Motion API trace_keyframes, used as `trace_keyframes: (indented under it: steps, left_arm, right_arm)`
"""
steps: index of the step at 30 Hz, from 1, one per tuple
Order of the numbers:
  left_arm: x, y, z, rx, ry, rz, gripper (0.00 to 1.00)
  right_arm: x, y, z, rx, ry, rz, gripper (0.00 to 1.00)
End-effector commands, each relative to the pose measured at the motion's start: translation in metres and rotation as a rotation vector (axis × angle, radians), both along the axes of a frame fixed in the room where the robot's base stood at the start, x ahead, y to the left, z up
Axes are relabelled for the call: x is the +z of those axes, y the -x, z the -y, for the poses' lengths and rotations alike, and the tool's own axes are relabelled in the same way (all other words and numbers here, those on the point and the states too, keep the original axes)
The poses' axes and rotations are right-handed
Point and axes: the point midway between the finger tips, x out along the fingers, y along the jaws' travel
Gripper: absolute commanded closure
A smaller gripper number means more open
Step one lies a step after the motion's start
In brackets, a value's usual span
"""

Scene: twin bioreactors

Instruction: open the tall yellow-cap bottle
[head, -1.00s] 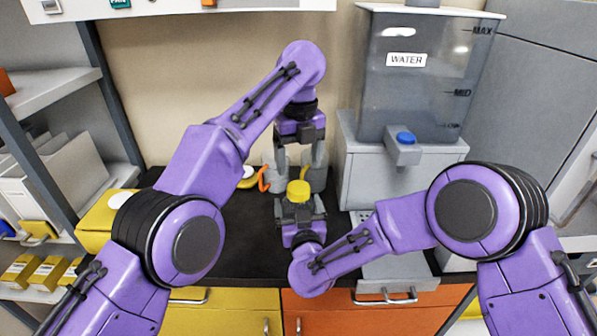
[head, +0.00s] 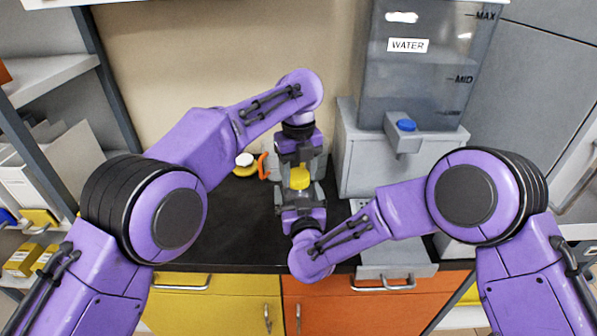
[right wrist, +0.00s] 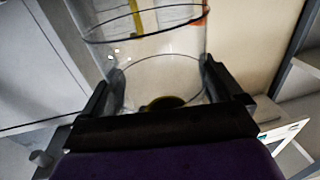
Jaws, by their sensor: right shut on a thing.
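The tall bottle's yellow cap (head: 299,179) shows between my two grippers over the dark counter in the head view. My right gripper (head: 300,207), coming from below, is shut on the bottle. In the right wrist view the bottle's clear body (right wrist: 160,75) stands between the two dark fingers. My left gripper (head: 300,170) points down from above, with one finger on each side of the cap. Its fingers look open around the cap; contact is not visible. Much of the bottle is hidden by the grippers.
A grey water tank (head: 425,85) with a blue button (head: 406,125) stands on a dispenser at the right. A white-lidded item (head: 244,160) and an orange handle (head: 263,166) are behind left of the grippers. The black counter (head: 215,225) is clear at the left.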

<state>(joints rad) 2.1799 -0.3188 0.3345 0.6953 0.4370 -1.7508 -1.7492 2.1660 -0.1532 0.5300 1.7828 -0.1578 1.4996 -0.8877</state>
Motion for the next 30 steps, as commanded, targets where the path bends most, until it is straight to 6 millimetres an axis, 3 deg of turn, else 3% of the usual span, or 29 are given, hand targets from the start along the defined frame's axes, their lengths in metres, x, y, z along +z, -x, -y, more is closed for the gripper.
trace_keyframes:
  steps: [5,8,24,30]
  left_arm:
    - [0.0,0.0001,0.0001,0.054,0.0,0.0,0.81]
    - [0.0002,0.0001,0.0,0.247,0.0,0.001,0.82]
    - [0.0013,0.0007,-0.0002,2.022,0.0,0.007,0.82]
    - [0.0017,0.001,-0.0003,2.475,0.0,0.006,0.82]
  right_arm:
    - [-0.0002,0.0,0.0001,0.0,0.0,0.0,0.92]
    - [-0.0001,0.0,0.0002,0.0,0.0,0.0,0.92]
    - [0.0,-0.0001,0.0003,-0.001,-0.001,0.0,0.92]
    - [0.0,-0.0003,0.0004,-0.001,-0.001,0.0,0.92]
